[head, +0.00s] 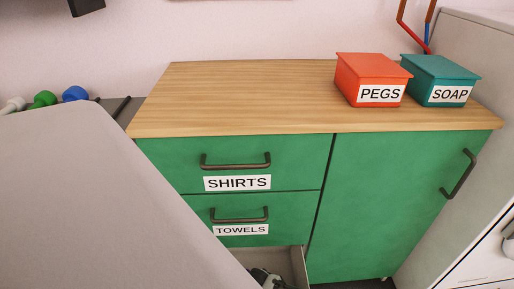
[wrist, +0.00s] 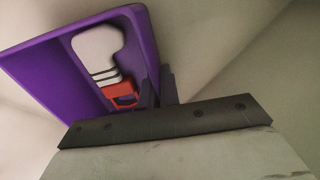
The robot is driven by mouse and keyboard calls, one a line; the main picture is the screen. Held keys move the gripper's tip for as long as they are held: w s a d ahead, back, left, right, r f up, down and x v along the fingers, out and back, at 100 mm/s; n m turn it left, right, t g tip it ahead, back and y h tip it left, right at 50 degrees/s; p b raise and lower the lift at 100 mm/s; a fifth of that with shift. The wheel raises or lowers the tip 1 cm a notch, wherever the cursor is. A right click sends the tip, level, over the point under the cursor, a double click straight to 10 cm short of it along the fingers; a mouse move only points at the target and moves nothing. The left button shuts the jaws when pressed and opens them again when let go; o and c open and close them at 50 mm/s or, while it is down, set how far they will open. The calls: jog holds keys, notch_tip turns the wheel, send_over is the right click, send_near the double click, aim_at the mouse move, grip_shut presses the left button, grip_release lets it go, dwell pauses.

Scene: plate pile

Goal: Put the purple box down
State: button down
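The purple box (wrist: 45,60) shows in the wrist view as an open tray, tilted in the picture. Inside it lie a white piece with dark bands and a red-orange piece (wrist: 124,94). My gripper (wrist: 158,88) has its dark fingers on the box's near right wall, one on each side, and appears shut on it. The purple box is not visible in the head view. There, dark parts, probably of my gripper, show at the bottom edge, by an open lower drawer (head: 299,266). Whether the box touches anything below is hidden.
A green cabinet (head: 375,190) has closed SHIRTS (head: 270,155) and TOWELS (head: 275,206) drawers. On its wooden top (head: 230,100) stand a red PEGS box (head: 370,68) and a teal SOAP box (head: 440,70). The left and middle of the top are bare. My arm blocks the lower left.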

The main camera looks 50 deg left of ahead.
jog(key=c, duration=1.6)
grip_release()
jog(key=shift+c, duration=0.2)
notch_tip(320, 180, up, 12)
jog(key=p, duration=0.2)
jog(key=shift+r+p, duration=0.1)
jog(key=shift+p, duration=0.3)
